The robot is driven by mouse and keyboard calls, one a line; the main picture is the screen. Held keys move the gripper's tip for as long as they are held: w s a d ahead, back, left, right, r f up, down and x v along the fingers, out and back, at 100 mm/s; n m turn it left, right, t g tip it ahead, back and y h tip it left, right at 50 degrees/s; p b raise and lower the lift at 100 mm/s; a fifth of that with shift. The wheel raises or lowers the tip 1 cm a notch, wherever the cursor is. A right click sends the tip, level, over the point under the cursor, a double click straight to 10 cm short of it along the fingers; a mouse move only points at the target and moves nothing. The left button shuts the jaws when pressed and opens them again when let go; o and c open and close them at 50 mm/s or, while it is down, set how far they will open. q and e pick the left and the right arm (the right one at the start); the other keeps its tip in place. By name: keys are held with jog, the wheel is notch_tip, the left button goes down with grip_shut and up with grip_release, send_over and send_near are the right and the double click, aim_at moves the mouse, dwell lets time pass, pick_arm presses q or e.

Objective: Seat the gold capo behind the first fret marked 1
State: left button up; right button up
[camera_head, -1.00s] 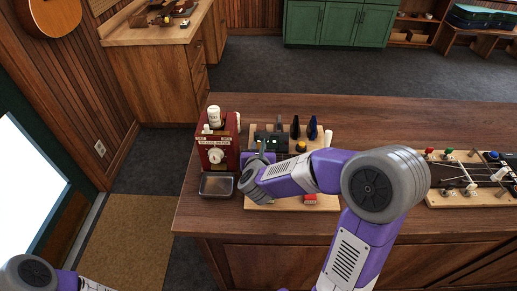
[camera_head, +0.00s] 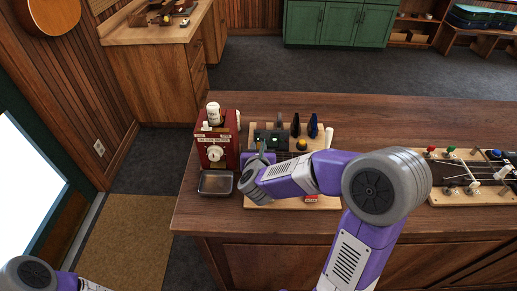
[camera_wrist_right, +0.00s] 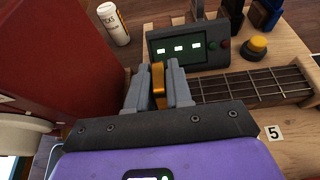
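The gold capo (camera_wrist_right: 158,82) shows between the fingers of my right gripper (camera_wrist_right: 158,88) in the right wrist view. The fingers are closed on it. The fretted neck (camera_wrist_right: 250,84) runs to the right from beside the fingers, on a pale wooden board. The capo is at the neck's left end; I cannot tell whether it touches the strings. A label marked 5 (camera_wrist_right: 273,132) lies on the board; no label marked 1 is visible. In the head view my right arm hides most of the neck. Of my left arm only a part shows at the lower left; its gripper is out of view.
A device with a lit screen (camera_wrist_right: 180,47) and a yellow button (camera_wrist_right: 256,47) stand behind the neck. A red box (camera_head: 217,142) with a metal tray (camera_head: 215,182) is at the left. Dark blue capos (camera_head: 313,126) stand behind.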

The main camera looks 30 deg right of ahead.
jog(key=shift+o, duration=0.3)
jog(key=shift+s+a+r, duration=0.1)
jog(key=shift+s+r, duration=0.05)
jog(key=shift+s, duration=0.05)
jog(key=shift+p+v, duration=0.45)
jog(key=shift+v, duration=3.6)
jog(key=shift+b+v, duration=1)
jog(key=shift+v, duration=0.25)
